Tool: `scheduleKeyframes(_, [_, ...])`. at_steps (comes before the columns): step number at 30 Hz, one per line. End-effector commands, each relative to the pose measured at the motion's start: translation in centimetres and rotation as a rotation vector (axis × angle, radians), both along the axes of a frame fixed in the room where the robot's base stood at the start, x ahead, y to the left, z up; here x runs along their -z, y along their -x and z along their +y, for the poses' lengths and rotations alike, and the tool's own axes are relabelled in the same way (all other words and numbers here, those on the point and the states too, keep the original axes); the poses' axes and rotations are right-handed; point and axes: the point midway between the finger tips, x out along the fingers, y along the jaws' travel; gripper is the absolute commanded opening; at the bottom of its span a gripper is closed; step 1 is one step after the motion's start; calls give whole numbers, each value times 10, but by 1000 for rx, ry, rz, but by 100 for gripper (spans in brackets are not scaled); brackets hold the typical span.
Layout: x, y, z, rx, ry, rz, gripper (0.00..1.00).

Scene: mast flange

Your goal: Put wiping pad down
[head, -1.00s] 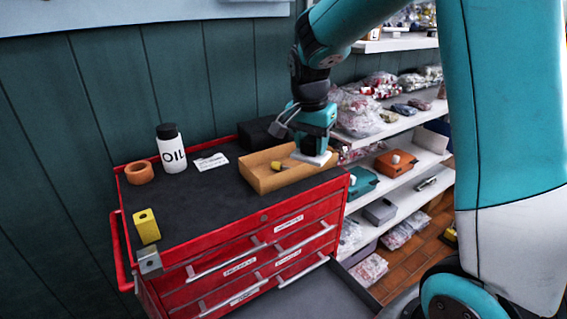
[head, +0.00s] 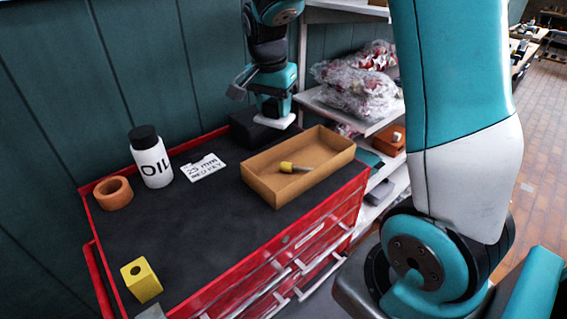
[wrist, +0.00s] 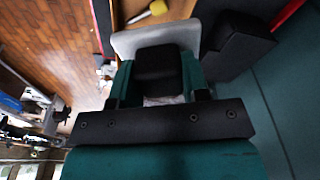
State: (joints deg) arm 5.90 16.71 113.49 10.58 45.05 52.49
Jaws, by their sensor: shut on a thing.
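My gripper (head: 274,108) is shut on the wiping pad (head: 274,121), a flat white-grey pad with a dark block on top. The pad also shows in the wrist view (wrist: 130,43) beyond my jaws. In the head view it appears behind the back edge of the tan tray (head: 262,186), in front of or above the black box (head: 246,128). Whether the pad touches anything beneath it, I cannot tell. A small yellow-tipped tool (head: 288,167) lies in the tray.
On the red cabinet's dark top (head: 185,225) are an oil bottle (head: 150,158), an orange ring (head: 113,193), a white card (head: 202,167) and a yellow block (head: 141,279). Shelves with bagged goods (head: 357,80) stand right. The middle of the top is clear.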

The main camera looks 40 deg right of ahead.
Motion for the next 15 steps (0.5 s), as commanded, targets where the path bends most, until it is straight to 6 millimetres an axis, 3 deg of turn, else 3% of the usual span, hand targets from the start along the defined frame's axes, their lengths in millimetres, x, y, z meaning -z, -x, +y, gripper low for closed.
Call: scheduleKeyframes(15, [132,2,-1,2,-1,7,16])
